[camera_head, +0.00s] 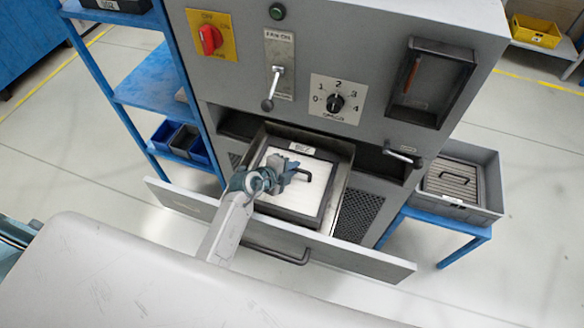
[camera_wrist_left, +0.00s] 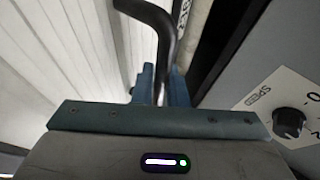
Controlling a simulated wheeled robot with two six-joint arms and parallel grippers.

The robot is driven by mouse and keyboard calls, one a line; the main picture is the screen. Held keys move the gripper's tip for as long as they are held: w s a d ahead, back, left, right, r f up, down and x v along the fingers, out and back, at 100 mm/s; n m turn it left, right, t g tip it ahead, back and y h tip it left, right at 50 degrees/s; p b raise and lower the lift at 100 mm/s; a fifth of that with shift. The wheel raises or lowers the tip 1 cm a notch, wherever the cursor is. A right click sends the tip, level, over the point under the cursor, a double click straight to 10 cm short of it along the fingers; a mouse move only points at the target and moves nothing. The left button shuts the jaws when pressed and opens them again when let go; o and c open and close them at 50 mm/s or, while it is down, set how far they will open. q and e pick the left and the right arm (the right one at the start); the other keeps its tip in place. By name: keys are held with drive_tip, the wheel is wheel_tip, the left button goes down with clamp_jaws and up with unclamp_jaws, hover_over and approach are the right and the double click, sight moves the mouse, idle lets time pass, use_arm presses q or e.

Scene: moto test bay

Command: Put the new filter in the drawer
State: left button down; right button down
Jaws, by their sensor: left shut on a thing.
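The new filter (camera_head: 307,192) has white pleats, a dark frame and a black handle. It lies within the walls of the open drawer (camera_head: 370,258), roughly level; I cannot tell whether it rests fully on the bottom. My left gripper (camera_head: 288,172) is over the filter, shut on its handle. In the left wrist view, the fingers of my left gripper (camera_wrist_left: 161,88) close around the lower end of the bent handle (camera_wrist_left: 152,12), with the filter's white pleats (camera_wrist_left: 65,45) to the left. My arm hides part of the filter and drawer. My right gripper is not in view.
The grey cabinet has a red switch (camera_head: 208,39), a lever (camera_head: 273,88), a dial (camera_head: 335,103) and another lever (camera_head: 403,156) above the drawer. A grey bin (camera_head: 484,213) at right holds a grey-pleated filter (camera_head: 452,182). A blue shelf (camera_head: 150,90) stands left.

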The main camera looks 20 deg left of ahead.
use_arm(q)
drive_tip(key=shift+f, duration=0.15)
drive_tip(key=c, duration=1.5)
unclamp_jaws()
drive_tip(key=shift+o, duration=0.2)
drive_tip(key=shift+s, duration=0.1)
drive_tip(key=b+v, duration=0.1)
drive_tip(key=v, duration=0.9)
drive_tip(key=shift+s+a+b, duration=0.25)
drive_tip(key=shift+b, duration=0.15)
drive_tip(key=shift+s+a+r, duration=0.2)
drive_tip(key=shift+s+r, duration=0.2)
drive_tip(key=shift+r, duration=0.1)
